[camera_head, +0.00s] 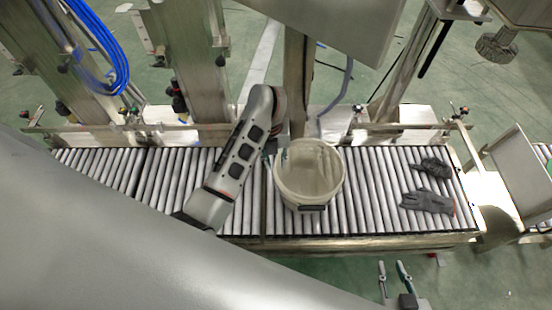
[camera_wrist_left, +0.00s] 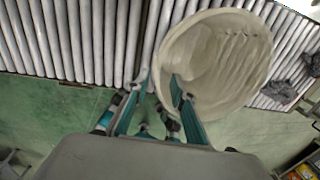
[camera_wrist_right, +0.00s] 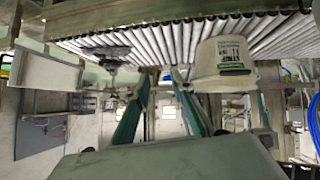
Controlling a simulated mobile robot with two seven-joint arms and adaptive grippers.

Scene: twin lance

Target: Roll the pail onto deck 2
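The pail (camera_head: 311,172) is an open white bucket, upright on the roller conveyor, just right of a joint between roller sections. My right gripper (camera_head: 394,270) is open and empty, in front of the conveyor. The right wrist view shows the labelled pail (camera_wrist_right: 222,65) beyond its fingers. No marking identifies deck 2.
Dark gloves (camera_head: 428,200) lie on the rollers (camera_head: 375,190) to the right of the pail. Metal posts and a rail (camera_head: 390,127) stand along the conveyor's back. The rollers (camera_head: 100,172) at the far left are clear.

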